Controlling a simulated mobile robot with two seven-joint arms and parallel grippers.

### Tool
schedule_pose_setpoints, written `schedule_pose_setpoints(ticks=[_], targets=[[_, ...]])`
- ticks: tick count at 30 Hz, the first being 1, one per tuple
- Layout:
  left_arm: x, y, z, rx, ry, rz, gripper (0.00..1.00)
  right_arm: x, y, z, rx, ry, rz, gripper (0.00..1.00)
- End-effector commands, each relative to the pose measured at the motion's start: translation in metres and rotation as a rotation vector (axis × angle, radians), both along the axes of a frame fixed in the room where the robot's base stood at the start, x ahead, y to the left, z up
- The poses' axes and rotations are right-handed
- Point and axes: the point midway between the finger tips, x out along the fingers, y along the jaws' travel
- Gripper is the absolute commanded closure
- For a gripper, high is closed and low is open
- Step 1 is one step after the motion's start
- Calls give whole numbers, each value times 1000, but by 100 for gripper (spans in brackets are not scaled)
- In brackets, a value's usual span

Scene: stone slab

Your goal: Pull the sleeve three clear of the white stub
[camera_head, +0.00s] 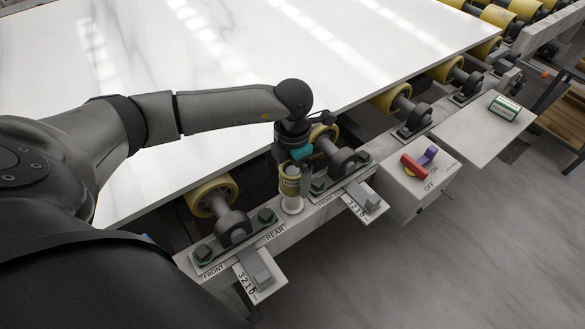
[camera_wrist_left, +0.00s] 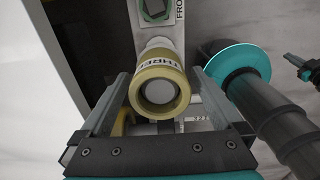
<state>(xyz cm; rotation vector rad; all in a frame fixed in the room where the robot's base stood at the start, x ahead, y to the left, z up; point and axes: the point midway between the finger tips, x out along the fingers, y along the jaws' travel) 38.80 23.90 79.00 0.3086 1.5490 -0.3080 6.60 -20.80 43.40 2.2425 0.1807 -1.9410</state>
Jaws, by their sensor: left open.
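The sleeve three (camera_head: 290,184) is a short yellowish ring with a pale label reading "THREE". It sits around the white stub (camera_head: 292,206), whose base shows below it on the rail. In the left wrist view the sleeve (camera_wrist_left: 161,72) is seen end-on, with the pale stub end (camera_wrist_left: 161,97) inside its bore. My left gripper (camera_head: 294,174) reaches down over the sleeve. Its fingers are open, one on each side of the sleeve; I cannot tell whether either touches it.
Roller bearings (camera_head: 233,226) flank the stub on the rail, with yellow rollers under the white stone slab (camera_head: 90,60). Two numbered scale plates (camera_head: 258,272) jut forward. A switch box (camera_head: 412,178) with red and purple levers stands right. A green-and-white item (camera_head: 504,108) lies on a shelf.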

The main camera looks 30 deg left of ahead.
Motion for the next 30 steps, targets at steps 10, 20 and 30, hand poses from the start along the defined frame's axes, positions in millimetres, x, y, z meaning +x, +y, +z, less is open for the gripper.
schedule_pose_setpoints(ticks=[10,20,30], targets=[[0,0,0,0,0,0,16,-2,-2,0,-3,3,1,100],[0,0,0,0,0,0,53,-3,-2,0,-2,4,2,100],[0,0,1,0,-1,1,85,-3,-2,0,-2,5,2,100]])
